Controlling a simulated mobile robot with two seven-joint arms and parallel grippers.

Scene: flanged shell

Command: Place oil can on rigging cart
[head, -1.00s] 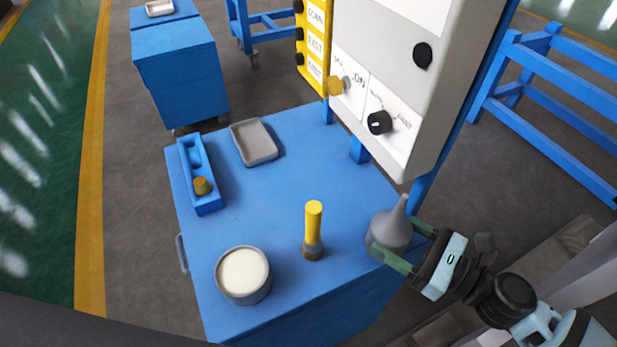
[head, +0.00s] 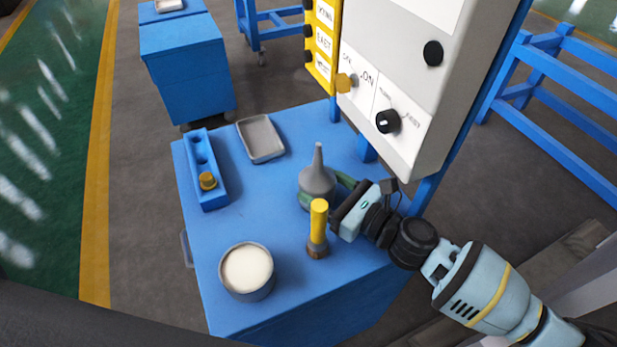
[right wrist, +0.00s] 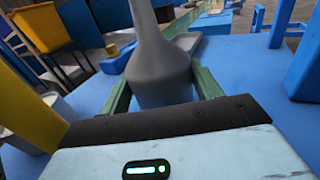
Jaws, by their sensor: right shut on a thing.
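The grey oil can (head: 317,181), with a tall thin spout, is upright over the middle of the blue rigging cart top (head: 262,200). My right gripper (head: 327,194) is shut on its body, reaching in from the right. In the right wrist view the can (right wrist: 158,68) stands between the two green fingers (right wrist: 162,92). I cannot tell whether its base touches the cart top. My left gripper is not in view.
A yellow-handled brush (head: 318,228) stands close in front of the right gripper. A round tin (head: 247,271), a blue holder block (head: 205,170) and a grey tray (head: 260,138) are on the cart top. A grey control panel (head: 408,90) rises at the back right.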

